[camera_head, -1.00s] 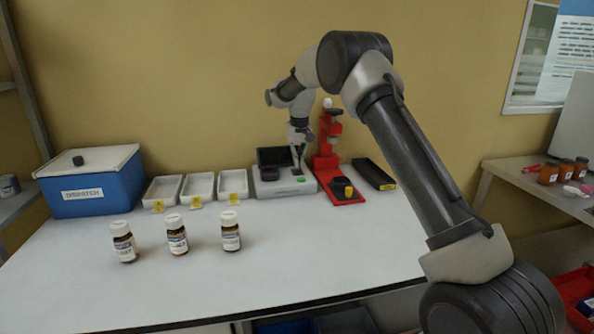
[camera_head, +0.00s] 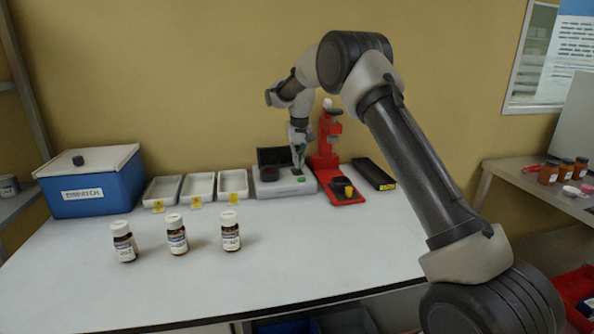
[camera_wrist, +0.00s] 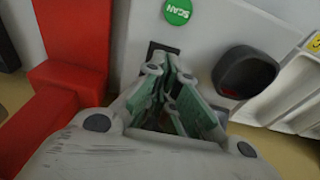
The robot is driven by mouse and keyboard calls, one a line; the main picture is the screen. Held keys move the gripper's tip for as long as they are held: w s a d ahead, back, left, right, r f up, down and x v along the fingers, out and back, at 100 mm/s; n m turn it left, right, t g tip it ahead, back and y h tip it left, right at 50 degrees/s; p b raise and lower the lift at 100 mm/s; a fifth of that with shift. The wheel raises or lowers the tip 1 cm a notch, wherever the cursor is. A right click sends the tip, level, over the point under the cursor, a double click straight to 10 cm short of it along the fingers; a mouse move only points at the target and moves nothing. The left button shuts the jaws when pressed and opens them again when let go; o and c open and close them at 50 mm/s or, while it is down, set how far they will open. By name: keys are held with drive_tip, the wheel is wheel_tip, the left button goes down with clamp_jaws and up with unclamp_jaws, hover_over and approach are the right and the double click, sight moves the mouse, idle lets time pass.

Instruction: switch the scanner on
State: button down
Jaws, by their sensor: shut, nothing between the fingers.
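The scanner (camera_head: 270,187) is a light grey box at the back of the table, with a dark screen (camera_head: 273,156) standing behind it. The wrist view shows its pale top with a round green SCAN button (camera_wrist: 177,11), a dark round cup-like part (camera_wrist: 245,72) and a small black rectangular part (camera_wrist: 157,47). My gripper (camera_wrist: 171,68) is shut and empty, pointing down over the scanner's rear right part. Its tips appear close to the black rectangle and partly cover it. I cannot tell whether they touch it, or whether the scanner is on.
A red stand (camera_head: 326,160) stands close at the scanner's right, with a black tray (camera_head: 374,174) beyond it. White trays (camera_head: 233,184) are at the left, beside a blue dispatch box (camera_head: 90,190). Several labelled bottles (camera_head: 177,236) stand in front. The table's front right is clear.

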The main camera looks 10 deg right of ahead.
sight(298, 170)
drive_tip(key=shift+f, duration=1.05)
idle(0.6)
drive_tip(key=shift+r, duration=3.5)
drive_tip(key=shift+n+g, duration=0.5)
drive_tip(key=shift+g, duration=0.1)
drive_tip(key=s+f, duration=0.2)
drive_tip(key=s+d+f, duration=0.1)
drive_tip(key=s+f, duration=0.1)
drive_tip(key=shift+s+f, duration=0.35)
drive_tip(key=shift+s, duration=0.05)
drive_tip(key=s, duration=0.2)
drive_tip(key=s+d, duration=0.1)
drive_tip(key=shift+s+r, duration=0.25)
drive_tip(key=shift+r, duration=0.15)
drive_tip(key=s+d+r+t, duration=0.1)
drive_tip(key=s+d+r, duration=0.3)
drive_tip(key=s, duration=1)
drive_tip(key=s+d+r+t, duration=0.1)
drive_tip(key=s+d+r, duration=0.3)
drive_tip(key=s, duration=1.1)
drive_tip(key=s+d+r+m+t, duration=0.1)
drive_tip(key=s+d+r, duration=0.4)
drive_tip(key=s, duration=1)
drive_tip(key=shift+s+r+t, duration=0.15)
drive_tip(key=shift+r+t, duration=0.25)
drive_tip(key=shift+r, duration=0.05)
